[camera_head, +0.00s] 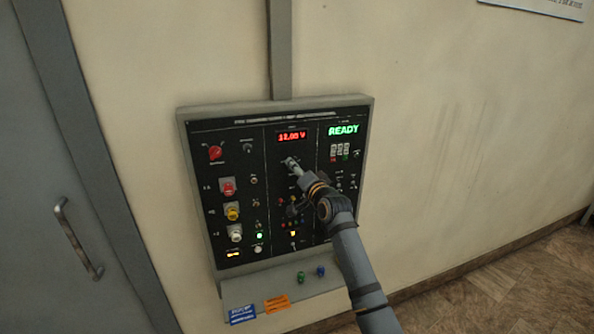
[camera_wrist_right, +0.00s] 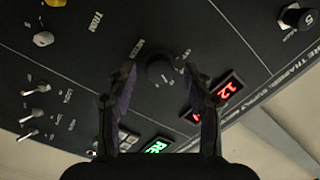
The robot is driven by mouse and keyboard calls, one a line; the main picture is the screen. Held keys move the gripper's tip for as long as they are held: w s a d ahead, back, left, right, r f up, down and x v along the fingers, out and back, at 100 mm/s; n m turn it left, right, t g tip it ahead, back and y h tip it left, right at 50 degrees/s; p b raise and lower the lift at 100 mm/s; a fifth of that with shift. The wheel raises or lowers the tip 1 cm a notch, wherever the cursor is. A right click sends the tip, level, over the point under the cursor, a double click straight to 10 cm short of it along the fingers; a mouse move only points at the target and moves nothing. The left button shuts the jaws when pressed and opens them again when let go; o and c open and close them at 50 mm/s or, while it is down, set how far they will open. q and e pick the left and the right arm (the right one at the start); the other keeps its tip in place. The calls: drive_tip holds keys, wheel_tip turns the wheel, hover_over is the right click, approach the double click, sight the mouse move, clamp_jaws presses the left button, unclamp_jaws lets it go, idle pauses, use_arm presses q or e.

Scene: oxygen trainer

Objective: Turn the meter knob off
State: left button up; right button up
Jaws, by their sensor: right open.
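The meter knob (camera_wrist_right: 160,70) is a dark round knob on the black panel face, seen in the right wrist view. It lies between my right gripper's two fingertips (camera_wrist_right: 159,76), as seen from the wrist. The fingers are open with a gap on each side of the knob. I cannot tell how far they are from the panel. In the head view my right gripper (camera_head: 291,164) is just below the red voltage display (camera_head: 291,136), which reads 12.00 V, and it hides most of the knob. My left gripper is not in view.
The wall panel (camera_head: 184,125) has a green READY display (camera_head: 343,130), a red knob (camera_head: 215,153), coloured buttons on the left and several toggle switches (camera_wrist_right: 36,88). A small ledge (camera_head: 340,276) sits below. A grey door (camera_head: 40,150) stands at left.

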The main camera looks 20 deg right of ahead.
clamp_jaws()
drive_tip(key=shift+n, duration=0.3)
drive_tip(key=shift+a+n+g+h+b, duration=0.1)
drive_tip(key=shift+n+g+h+b, duration=0.2)
drive_tip(key=shift+n, duration=3.25)
drive_tip(key=shift+a+n+g+h+b, duration=0.1)
drive_tip(key=shift+n+h+b, duration=0.25)
drive_tip(key=shift+n, duration=3.5)
